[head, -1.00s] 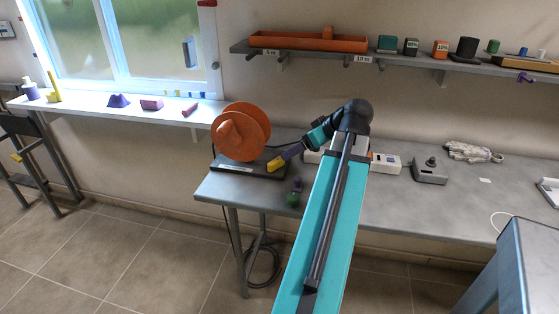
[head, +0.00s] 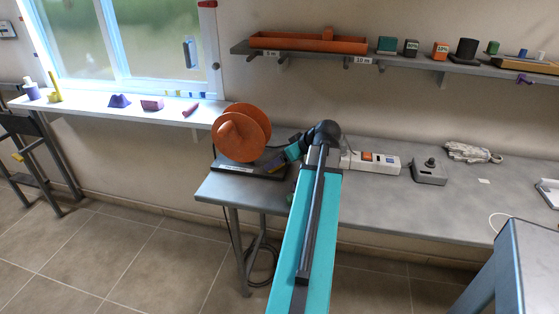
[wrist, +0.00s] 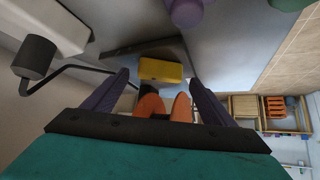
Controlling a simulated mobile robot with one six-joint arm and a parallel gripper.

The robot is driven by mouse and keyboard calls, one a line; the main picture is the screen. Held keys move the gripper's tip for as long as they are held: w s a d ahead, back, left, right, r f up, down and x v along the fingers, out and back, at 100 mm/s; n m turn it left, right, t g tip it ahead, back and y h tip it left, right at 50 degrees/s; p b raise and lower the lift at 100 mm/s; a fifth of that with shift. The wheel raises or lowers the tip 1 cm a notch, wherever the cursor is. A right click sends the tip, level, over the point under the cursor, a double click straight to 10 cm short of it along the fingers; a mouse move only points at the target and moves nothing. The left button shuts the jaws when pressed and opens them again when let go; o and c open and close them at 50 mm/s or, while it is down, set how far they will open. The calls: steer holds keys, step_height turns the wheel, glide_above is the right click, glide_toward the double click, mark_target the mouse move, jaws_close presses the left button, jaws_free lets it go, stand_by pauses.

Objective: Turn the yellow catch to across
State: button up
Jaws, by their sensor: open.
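The yellow catch (wrist: 161,71) is a small block on a grey base in the wrist view. Its long side runs left to right there. My gripper (wrist: 159,80) is open, with a purple finger on each side of the catch in the picture and a gap to both. I cannot tell whether the tips reach its depth. In the head view my gripper (head: 274,164) is at the right of the orange reel (head: 242,133), low by its dark base (head: 246,171). The catch is hidden there by my gripper. Orange parts (wrist: 181,107) show between the fingers in the wrist view.
A purple object (wrist: 185,11) and a green one lie close by on the bench (head: 390,205). A white socket box (head: 376,162), a grey control box (head: 430,172) and gloves (head: 472,152) sit farther right. The bench front right of my arm is clear.

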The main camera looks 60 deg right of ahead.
steer(key=shift+x, duration=0.9)
steer(key=shift+c, duration=0.3)
steer(key=c, duration=1)
